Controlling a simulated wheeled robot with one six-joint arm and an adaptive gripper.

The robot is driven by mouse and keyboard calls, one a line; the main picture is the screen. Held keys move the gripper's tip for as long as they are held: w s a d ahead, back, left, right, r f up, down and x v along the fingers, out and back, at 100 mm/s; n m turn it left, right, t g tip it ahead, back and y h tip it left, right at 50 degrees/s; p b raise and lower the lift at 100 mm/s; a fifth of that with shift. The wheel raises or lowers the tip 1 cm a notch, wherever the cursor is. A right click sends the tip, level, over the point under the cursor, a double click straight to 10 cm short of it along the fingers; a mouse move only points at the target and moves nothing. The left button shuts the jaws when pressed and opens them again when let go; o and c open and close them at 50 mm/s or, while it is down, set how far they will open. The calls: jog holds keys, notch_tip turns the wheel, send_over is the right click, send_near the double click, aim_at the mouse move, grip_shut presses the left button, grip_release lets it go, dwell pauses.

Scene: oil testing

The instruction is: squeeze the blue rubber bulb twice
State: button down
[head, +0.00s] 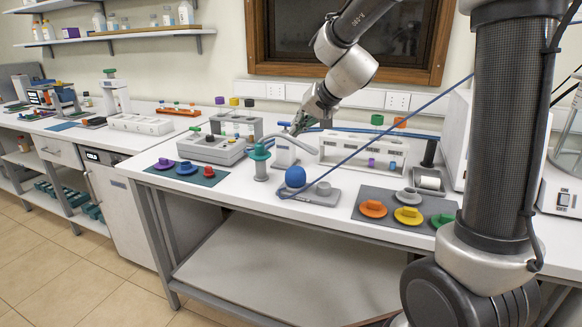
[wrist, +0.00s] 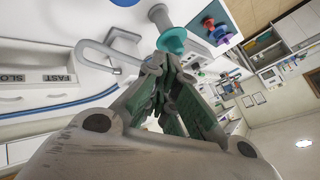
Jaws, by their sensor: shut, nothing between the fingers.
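The blue rubber bulb (head: 295,176) is near the front edge of the white bench, beside a small grey base (head: 318,192). A thin blue line runs from beside it up to the right. My gripper (head: 301,121) is above the bench, behind and higher than the bulb, and apart from it. In the wrist view my gripper (wrist: 163,70) has its green-padded fingers together and empty. I cannot make out the bulb for certain in the wrist view; a small blue piece shows at its top edge.
A teal-topped grey stand (head: 259,153) is left of the bulb; a teal piece (wrist: 172,40) shows just beyond my fingertips. A white rack (head: 365,150) is behind. A dark mat (head: 372,188) with coloured caps is to the right.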

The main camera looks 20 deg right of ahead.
aim_at(298, 167)
jog(key=shift+w+d+r, duration=0.15)
jog(key=shift+d, duration=0.05)
jog(key=shift+f, duration=4.45)
jog(key=shift+f, duration=0.15)
jog(key=shift+f, duration=0.25)
jog(key=shift+f, duration=0.9)
jog(key=shift+r, duration=1.35)
